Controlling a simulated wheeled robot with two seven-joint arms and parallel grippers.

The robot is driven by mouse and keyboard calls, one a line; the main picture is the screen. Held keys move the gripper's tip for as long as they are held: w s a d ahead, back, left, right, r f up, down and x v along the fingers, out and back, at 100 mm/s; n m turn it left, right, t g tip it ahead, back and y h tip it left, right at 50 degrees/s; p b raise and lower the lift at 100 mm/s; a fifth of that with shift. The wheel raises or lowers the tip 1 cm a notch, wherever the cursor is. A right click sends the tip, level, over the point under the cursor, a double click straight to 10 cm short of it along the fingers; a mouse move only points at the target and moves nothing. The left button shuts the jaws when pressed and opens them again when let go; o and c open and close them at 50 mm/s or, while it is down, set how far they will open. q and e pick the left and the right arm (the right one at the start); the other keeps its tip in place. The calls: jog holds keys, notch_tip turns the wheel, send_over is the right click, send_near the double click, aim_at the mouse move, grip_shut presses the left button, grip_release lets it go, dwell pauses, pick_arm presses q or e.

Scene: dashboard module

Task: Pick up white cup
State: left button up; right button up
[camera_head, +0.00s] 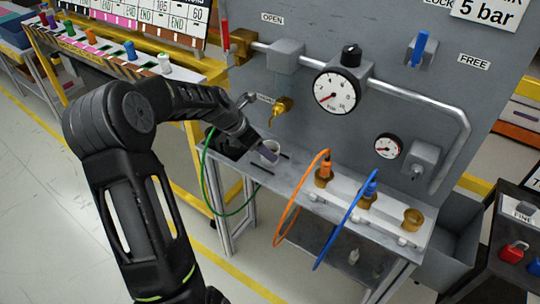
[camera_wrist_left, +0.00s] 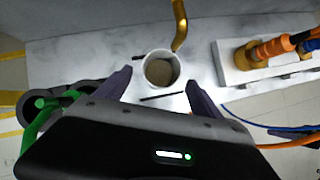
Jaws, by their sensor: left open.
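The white cup (camera_wrist_left: 161,69) stands upright on the grey metal shelf, seen from above in the left wrist view, with a brownish inside. It also shows in the head view (camera_head: 269,149), partly hidden by my left gripper. My left gripper (camera_wrist_left: 158,88) is open, its two fingers on either side of the cup and somewhat nearer the camera. Gaps show between the fingers and the cup wall. In the head view my left gripper (camera_head: 266,153) reaches down to the cup from the left. My right gripper is in neither view.
A brass tap (camera_head: 282,106) hangs from the panel just behind the cup. Orange (camera_head: 292,207) and blue (camera_head: 344,222) hoses with brass fittings stand to the right. A green hose (camera_head: 205,175) loops at the left. A gauge panel (camera_head: 300,20) rises behind the shelf.

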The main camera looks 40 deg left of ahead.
pick_arm(q)
jog(key=shift+w+d+f, duration=0.15)
jog(key=shift+w+f, duration=0.15)
jog(key=shift+f, duration=0.2)
jog(key=p+x, duration=0.1)
jog(key=x, duration=0.3)
jog(key=shift+w, duration=0.1)
jog(key=c, duration=1.4)
jog(key=shift+r, duration=0.1)
jog(key=shift+c, duration=0.2)
jog(key=shift+s+r+b, duration=0.25)
jog(key=shift+r+b, duration=0.05)
notch_tip(320, 180, up, 7)
jog(key=s+b, duration=0.4)
jog(key=s, duration=1.5)
jog(key=shift+s+d+f, duration=0.2)
jog(key=shift+s+f, duration=0.1)
jog(key=shift+f, duration=0.1)
